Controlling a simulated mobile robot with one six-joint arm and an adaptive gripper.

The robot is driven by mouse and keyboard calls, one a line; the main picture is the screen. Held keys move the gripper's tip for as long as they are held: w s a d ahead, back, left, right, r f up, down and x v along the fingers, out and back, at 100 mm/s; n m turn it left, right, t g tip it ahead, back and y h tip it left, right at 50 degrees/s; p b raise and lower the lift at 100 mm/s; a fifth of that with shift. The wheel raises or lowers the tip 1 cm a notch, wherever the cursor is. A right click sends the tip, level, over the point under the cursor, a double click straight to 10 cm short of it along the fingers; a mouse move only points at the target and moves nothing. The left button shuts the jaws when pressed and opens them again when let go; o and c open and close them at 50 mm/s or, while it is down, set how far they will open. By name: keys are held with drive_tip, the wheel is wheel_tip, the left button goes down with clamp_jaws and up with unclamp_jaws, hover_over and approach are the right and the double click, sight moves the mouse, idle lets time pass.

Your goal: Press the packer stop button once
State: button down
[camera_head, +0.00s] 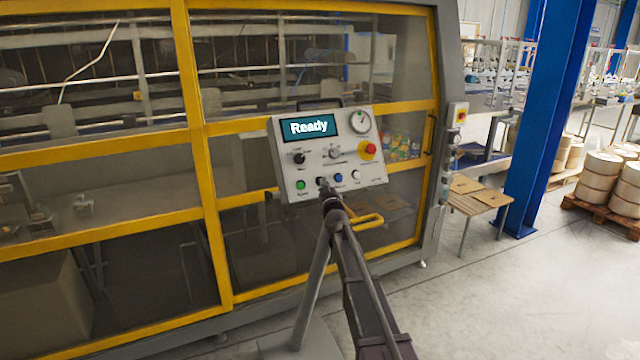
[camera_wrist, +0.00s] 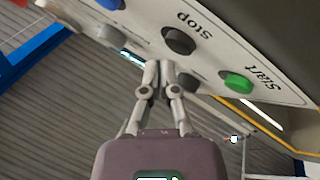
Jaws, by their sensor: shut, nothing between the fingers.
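The control panel (camera_head: 310,165) stands in front of the packer, with a lit screen (camera_head: 310,126) reading "Ready". The black stop button (camera_wrist: 180,40), labelled "Stop", shows large in the wrist view. In the head view it is at the panel's lower edge (camera_head: 321,181), partly hidden by my gripper. My gripper (camera_wrist: 160,66) is shut and empty, its fingertips together and pointing at the panel just beside the stop button. It also shows in the head view (camera_head: 328,190). I cannot tell whether the tips touch the button.
A green start button (camera_wrist: 237,82) and a blue button (camera_head: 338,177) flank the stop button. A red emergency knob (camera_head: 367,150) sits higher on the right. The yellow-framed packer (camera_head: 203,180) stands behind. Open floor (camera_head: 470,310) lies to the right.

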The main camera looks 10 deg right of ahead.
drive_tip(key=s, duration=0.1)
drive_tip(key=s+r+p, duration=0.1)
drive_tip(key=s+d+r+p, duration=0.1)
drive_tip(key=s, duration=0.1)
drive_tip(key=shift+d+r, duration=0.1)
drive_tip(key=shift+r, duration=0.15)
drive_tip(key=shift+s, duration=0.15)
idle(0.9)
